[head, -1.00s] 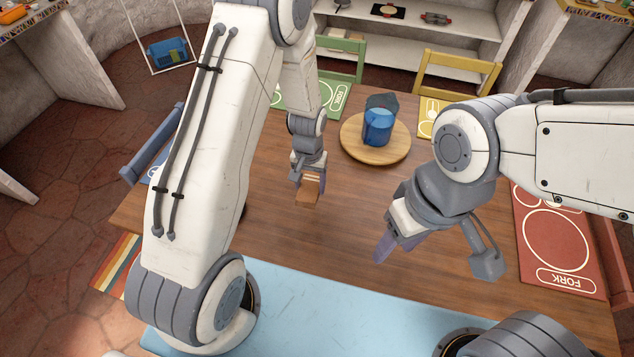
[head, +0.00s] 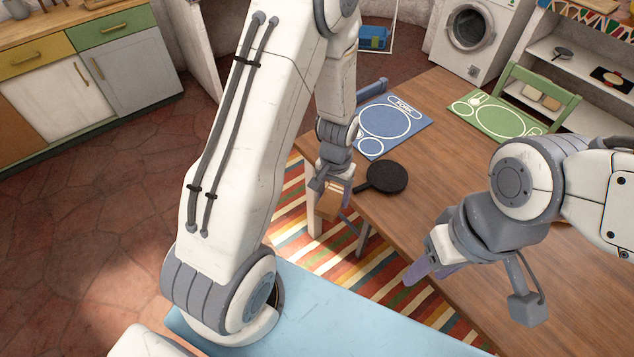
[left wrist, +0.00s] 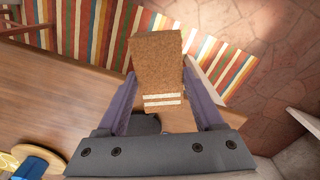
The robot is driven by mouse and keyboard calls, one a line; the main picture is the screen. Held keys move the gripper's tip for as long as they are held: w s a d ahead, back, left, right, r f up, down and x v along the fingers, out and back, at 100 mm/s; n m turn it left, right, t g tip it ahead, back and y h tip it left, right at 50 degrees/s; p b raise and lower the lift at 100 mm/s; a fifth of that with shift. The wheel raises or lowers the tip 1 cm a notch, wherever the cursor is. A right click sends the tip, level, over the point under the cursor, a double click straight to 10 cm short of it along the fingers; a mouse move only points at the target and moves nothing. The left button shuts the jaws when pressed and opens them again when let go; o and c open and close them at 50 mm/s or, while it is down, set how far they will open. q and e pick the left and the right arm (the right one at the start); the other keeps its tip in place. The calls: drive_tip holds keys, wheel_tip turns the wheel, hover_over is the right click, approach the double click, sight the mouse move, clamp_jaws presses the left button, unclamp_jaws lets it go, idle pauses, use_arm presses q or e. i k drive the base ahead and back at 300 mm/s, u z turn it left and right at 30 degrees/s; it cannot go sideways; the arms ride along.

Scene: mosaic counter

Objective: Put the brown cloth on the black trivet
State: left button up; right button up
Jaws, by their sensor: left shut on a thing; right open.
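The brown cloth (left wrist: 157,60), folded with white stripes at one end, is held between the two purple fingers of my left gripper (left wrist: 160,98). In the head view the cloth (head: 328,204) hangs below my left gripper (head: 331,190), in the air by the table's left edge. A flat round black thing with a short handle, apparently the black trivet (head: 388,177), lies on the table just right of this gripper. In the left wrist view it is a dark shape (left wrist: 146,124), mostly hidden behind the gripper. My right gripper (head: 470,285) is open and empty over the table.
A blue place mat (head: 393,125) and a green one (head: 495,116) lie on the wooden table (head: 440,200). A green chair (head: 540,97) stands at the far side. A striped rug (head: 290,215) covers the floor beside the table's edge.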

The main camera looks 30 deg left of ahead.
sight(388, 174)
drive_tip(key=u, duration=0.55)
drive_tip(key=k, duration=0.8)
drive_tip(key=u, duration=0.75)
drive_tip(key=i, duration=0.9)
drive_tip(key=z, duration=0.8)
drive_tip(key=i, duration=0.95)
drive_tip(key=z, duration=0.75)
